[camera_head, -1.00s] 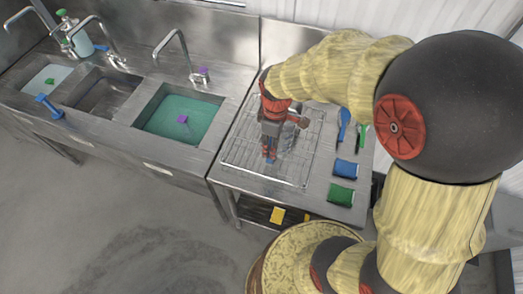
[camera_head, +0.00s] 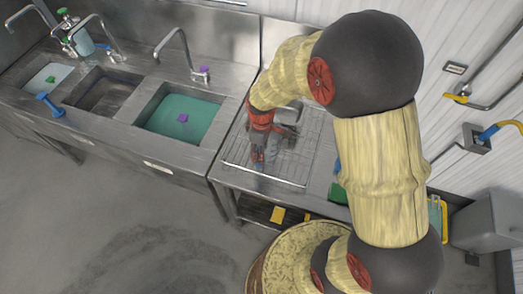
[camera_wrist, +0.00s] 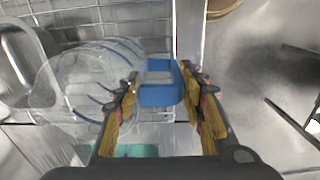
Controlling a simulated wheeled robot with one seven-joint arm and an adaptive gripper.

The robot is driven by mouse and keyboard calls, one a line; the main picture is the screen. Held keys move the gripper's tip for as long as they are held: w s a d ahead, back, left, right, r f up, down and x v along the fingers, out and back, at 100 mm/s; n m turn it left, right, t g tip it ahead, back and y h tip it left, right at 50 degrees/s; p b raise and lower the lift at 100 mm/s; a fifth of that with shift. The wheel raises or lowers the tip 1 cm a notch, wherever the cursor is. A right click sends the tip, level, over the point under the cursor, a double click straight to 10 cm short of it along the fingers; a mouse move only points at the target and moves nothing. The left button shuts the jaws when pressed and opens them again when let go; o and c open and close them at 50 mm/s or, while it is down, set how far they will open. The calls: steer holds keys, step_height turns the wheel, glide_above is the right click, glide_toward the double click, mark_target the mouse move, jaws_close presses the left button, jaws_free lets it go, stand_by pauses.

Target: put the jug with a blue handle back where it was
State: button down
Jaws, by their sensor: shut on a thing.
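My gripper (camera_wrist: 165,98) is closed around the blue handle (camera_wrist: 158,94) of the clear jug in the wrist view. The transparent jug body (camera_wrist: 85,88) with blue lines lies to the left of the fingers, over the wire rack (camera_wrist: 115,15). In the head view my gripper (camera_head: 257,158) points down over the left part of the rack (camera_head: 290,179). The jug is hard to make out there. I cannot tell whether it touches the rack.
A steel container (camera_head: 288,113) stands at the rack's back; a steel pan (camera_wrist: 22,65) shows in the wrist view. The sink with green water (camera_head: 180,118) lies left of the rack. My arm covers the counter's right side. The rack's front right is bare.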

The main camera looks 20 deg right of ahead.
steer(key=shift+f, duration=0.1)
steer(key=c, duration=1.2)
jaws_free()
steer(key=shift+o, duration=0.5)
step_height(320, 180, up, 12)
steer(key=shift+r, duration=0.1)
steer(key=s+d+r+m+t, duration=0.2)
steer(key=s+r+m, duration=0.3)
steer(key=s+r, duration=0.3)
steer(key=s+d+r+m+t, duration=0.2)
steer(key=s+r+m, duration=0.3)
steer(key=s+r, duration=0.3)
steer(key=shift+s+r+m+t, duration=0.15)
steer(key=shift+r+m+t, duration=0.25)
steer(key=shift+r+t, duration=0.4)
